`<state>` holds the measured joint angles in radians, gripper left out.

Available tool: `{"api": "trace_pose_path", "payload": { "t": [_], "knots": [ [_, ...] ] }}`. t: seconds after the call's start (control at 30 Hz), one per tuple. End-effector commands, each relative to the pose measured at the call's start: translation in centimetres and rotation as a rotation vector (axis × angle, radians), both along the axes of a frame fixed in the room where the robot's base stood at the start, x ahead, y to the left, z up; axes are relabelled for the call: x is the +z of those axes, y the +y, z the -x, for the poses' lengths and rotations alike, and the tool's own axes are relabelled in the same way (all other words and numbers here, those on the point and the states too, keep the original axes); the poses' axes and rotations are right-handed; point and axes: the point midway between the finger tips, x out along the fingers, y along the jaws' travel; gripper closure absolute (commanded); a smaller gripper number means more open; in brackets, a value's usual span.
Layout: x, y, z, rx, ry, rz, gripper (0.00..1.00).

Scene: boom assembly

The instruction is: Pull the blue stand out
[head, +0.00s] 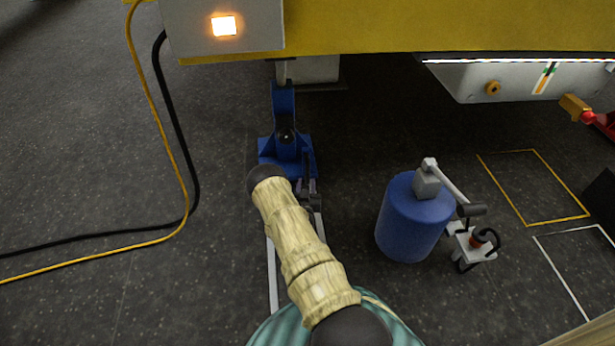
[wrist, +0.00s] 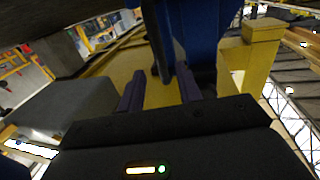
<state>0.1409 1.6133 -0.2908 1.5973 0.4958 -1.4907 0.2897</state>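The blue stand (head: 284,148) is upright on the floor below the yellow boom, with a wide base and a narrower post. Its lower front is partly hidden by my arm. In the wrist view a blue post (wrist: 207,35) rises close in front of my gripper. My gripper (wrist: 158,92) has its two dark purple fingers apart, with yellow structure showing between them. In the head view my gripper (head: 308,188) is small and dark, low at the right front of the stand. I cannot tell whether a finger touches it.
The yellow boom (head: 400,28) hangs over the stand. A blue drum (head: 408,222) with a grey fitting stands to the right. Yellow and black cables (head: 180,150) lie to the left. Yellow (head: 530,185) and white floor outlines are at right. Floor left of my arm is mostly clear.

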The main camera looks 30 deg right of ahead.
Motion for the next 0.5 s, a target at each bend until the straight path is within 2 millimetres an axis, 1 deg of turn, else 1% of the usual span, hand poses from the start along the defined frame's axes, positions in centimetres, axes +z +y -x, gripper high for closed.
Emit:
{"api": "trace_pose_path", "payload": {
  "t": [0.03, 0.3, 0.5],
  "knots": [
    [-0.4, -0.6, -0.7, -0.001, -0.003, 0.002, 0.65],
    [-0.4, -3.0, -3.9, -0.001, -0.003, 0.002, 0.65],
    [-0.2, -4.1, -5.4, 0.000, -0.001, 0.001, 0.65]
  ]
}}
